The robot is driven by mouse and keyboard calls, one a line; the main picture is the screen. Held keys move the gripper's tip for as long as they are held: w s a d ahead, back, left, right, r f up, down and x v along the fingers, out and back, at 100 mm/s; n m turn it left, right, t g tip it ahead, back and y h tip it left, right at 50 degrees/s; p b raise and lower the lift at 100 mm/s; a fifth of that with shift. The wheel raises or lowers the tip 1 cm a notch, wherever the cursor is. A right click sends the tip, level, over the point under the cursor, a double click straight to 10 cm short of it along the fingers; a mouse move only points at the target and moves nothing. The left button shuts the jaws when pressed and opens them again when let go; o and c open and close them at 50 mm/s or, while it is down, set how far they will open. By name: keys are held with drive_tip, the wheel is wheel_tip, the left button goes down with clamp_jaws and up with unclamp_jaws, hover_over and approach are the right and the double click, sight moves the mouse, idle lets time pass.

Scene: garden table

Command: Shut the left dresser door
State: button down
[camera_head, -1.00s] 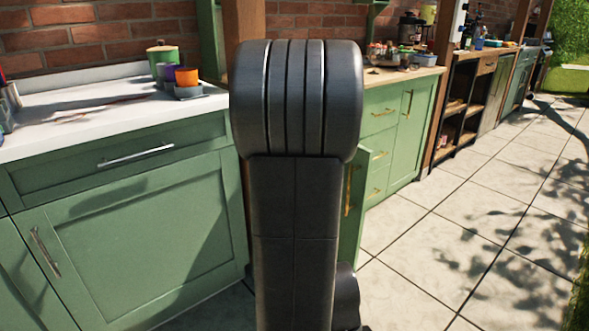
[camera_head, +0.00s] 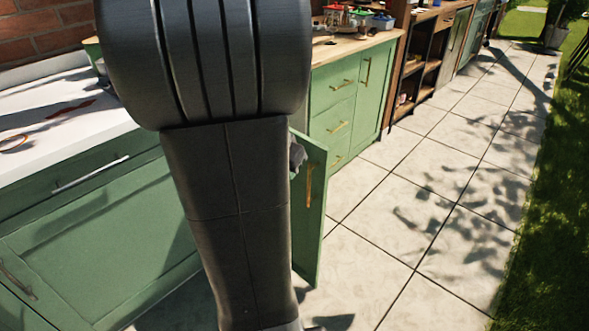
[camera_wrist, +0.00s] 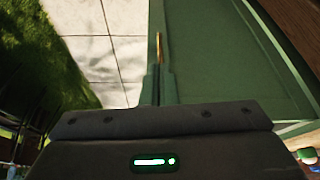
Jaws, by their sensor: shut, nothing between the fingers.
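The left dresser door (camera_head: 312,222) is green and stands open, swung out from the green dresser, with a gold upright handle (camera_head: 309,185) on its visible face. In the wrist view a green panel (camera_wrist: 215,45) fills the upper right, with a thin gold strip, likely the handle (camera_wrist: 158,48), at its left edge. My gripper (camera_wrist: 159,82) is shut and empty, its fingers pointing up the picture beside that edge. Whether they touch the door is unclear. In the head view my arm hides most of the gripper and the door's hinge side.
A green cabinet with a white top (camera_head: 65,130) stands at the left. Beyond the door is the dresser's drawer front (camera_head: 333,90) under a wooden top (camera_head: 350,48). Pale paving (camera_head: 400,210) lies open to the right, with grass (camera_head: 555,200) past it.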

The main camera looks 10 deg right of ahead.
drive_tip(key=w+d+f+b, duration=0.2)
drive_tip(key=w+d+f, duration=0.3)
drive_tip(key=f, duration=0.3)
drive_tip(key=shift+f, duration=0.2)
drive_tip(key=shift+w+d, duration=0.1)
